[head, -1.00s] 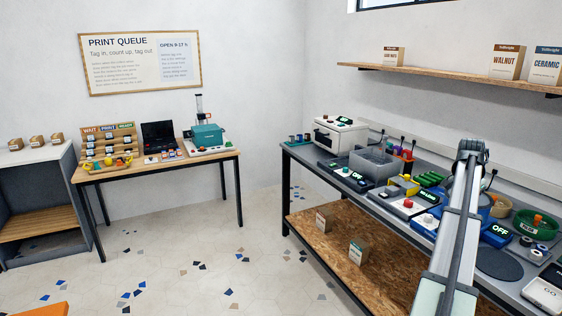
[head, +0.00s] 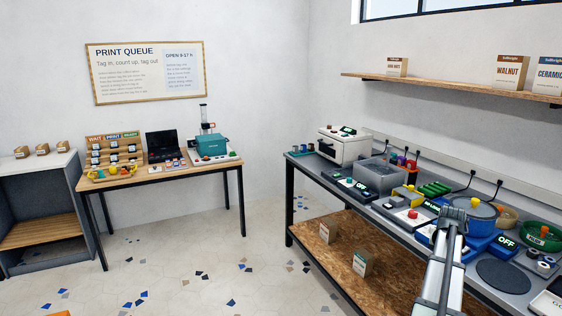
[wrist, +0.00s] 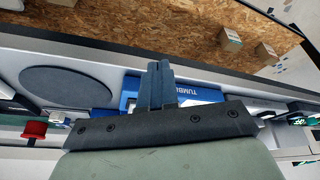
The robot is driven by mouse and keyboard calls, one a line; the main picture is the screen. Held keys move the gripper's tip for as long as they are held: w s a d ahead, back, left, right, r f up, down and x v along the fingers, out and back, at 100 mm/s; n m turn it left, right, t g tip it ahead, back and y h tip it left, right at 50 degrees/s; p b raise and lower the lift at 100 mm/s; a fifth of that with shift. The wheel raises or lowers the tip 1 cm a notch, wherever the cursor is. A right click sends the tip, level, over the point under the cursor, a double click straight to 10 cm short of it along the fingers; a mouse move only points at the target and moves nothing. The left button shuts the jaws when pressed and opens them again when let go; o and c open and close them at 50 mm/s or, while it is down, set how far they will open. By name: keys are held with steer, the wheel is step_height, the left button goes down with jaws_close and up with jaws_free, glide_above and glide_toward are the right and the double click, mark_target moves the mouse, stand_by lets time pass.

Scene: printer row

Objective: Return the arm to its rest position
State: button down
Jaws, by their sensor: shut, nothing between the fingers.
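My gripper (wrist: 160,72) shows in the wrist view with its two dark fingers together and nothing between them. It is over the grey workbench (wrist: 235,88), in front of a blue machine (wrist: 131,88) with TUMBLE-like lettering. In the head view my arm (head: 440,270) reaches up from the bottom right, across the bench's front edge. I cannot make out the fingers in the head view.
The workbench (head: 325,178) carries a blue pot (head: 470,222), a green bowl (head: 541,236) and a dark round pad (head: 503,276). Two small boxes, one being a green-labelled box (head: 361,263), stand on the chipboard lower shelf (head: 330,272).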

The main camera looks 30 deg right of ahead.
steer(key=w+a+f+n+g+y, duration=0.2)
steer(key=a+f+n+y, duration=0.2)
steer(key=a+f, duration=2.8)
steer(key=s+a+f+n+g, duration=0.2)
steer(key=s+a+f, duration=0.3)
steer(key=a, duration=0.6)
steer(key=s+a+f+n+g, duration=0.2)
steer(key=s+a+f, duration=0.3)
steer(key=s+a, duration=0.4)
steer(key=s+a+f+n+g, duration=0.2)
steer(key=s+a+f+n, duration=0.2)
steer(key=a, duration=1)
steer(key=shift+s+a+f+g, duration=0.3)
steer(key=shift+s+f, duration=0.65)
steer(key=shift+s, duration=0.95)
steer(key=c, duration=1.8)
jaws_free()
